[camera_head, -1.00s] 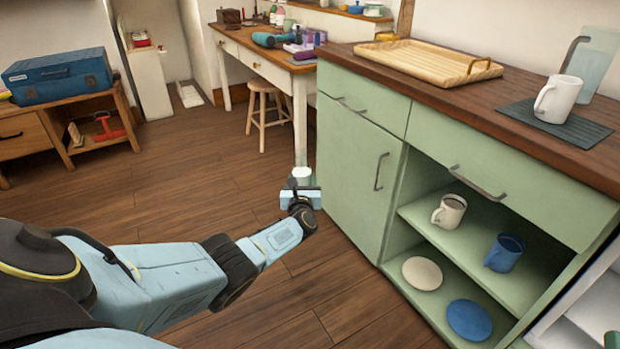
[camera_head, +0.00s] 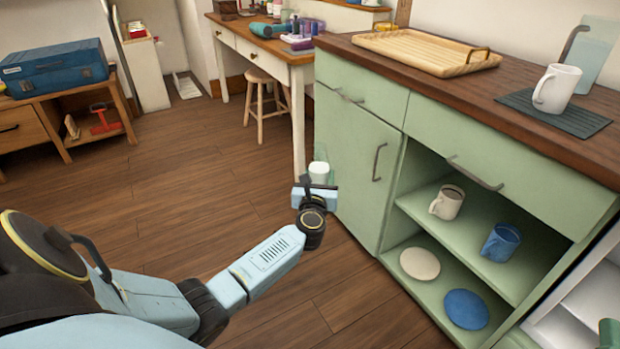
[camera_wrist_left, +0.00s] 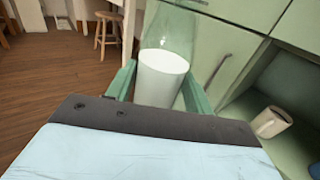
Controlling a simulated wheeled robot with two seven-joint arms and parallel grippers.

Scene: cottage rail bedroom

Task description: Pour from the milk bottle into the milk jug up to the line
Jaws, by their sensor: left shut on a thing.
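The milk bottle (camera_head: 319,172) is clear glass with white milk in its lower part. My left gripper (camera_head: 316,192) is shut on it and holds it in the air in front of the green cabinet. In the left wrist view the bottle (camera_wrist_left: 161,78) stands between the two green fingers and looks roughly upright; its top is cut off by the picture's edge. A clear, bluish jug with a grey handle, which looks like the milk jug (camera_head: 594,58), stands at the back right of the counter, partly behind a white mug. No line on it can be made out.
The white mug (camera_head: 556,88) stands on a dark ribbed mat (camera_head: 590,122) in front of the jug. A wooden tray (camera_head: 425,50) lies farther left on the brown counter (camera_head: 450,90). Mugs and plates fill open shelves below. The floor left of the cabinet is clear.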

